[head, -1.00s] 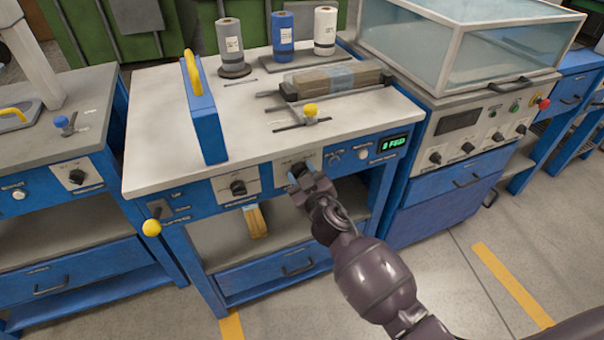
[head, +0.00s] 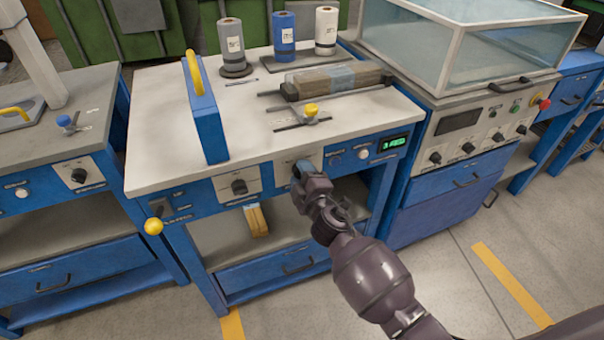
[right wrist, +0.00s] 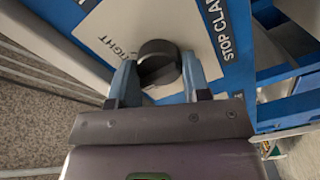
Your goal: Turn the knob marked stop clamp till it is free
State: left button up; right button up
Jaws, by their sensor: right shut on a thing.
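The stop clamp knob (right wrist: 158,62) is black and round, on a pale plate (right wrist: 110,30) in the right wrist view. The words STOP CLAMP (right wrist: 217,30) run along the blue panel beside the plate, and TIGHT (right wrist: 120,50) is printed on the plate. My right gripper (right wrist: 158,76) has its two blue fingers on opposite sides of the knob and is shut on it. My left gripper is not in view.
The bench top (head: 160,120) holds a blue frame with a yellow handle (head: 205,110), a yellow-knobbed stop (head: 311,112) and a wrapped wood bundle (head: 335,80). Another black knob (head: 239,187) is left of my gripper, a green display (head: 393,143) right. A yellow-ball lever (head: 153,226) sticks out at the left.

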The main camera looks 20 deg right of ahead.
jog(key=n, duration=0.3)
jog(key=shift+f+n, duration=0.1)
jog(key=shift+n, duration=0.3)
jog(key=n, duration=0.4)
jog(key=shift+f, duration=0.1)
jog(key=shift+n, duration=0.3)
jog(key=o, duration=0.9)
jog(key=s, duration=1.1)
jog(key=shift+d+p, duration=0.2)
jog(key=shift+p, duration=0.2)
jog(key=shift+w, duration=0.1)
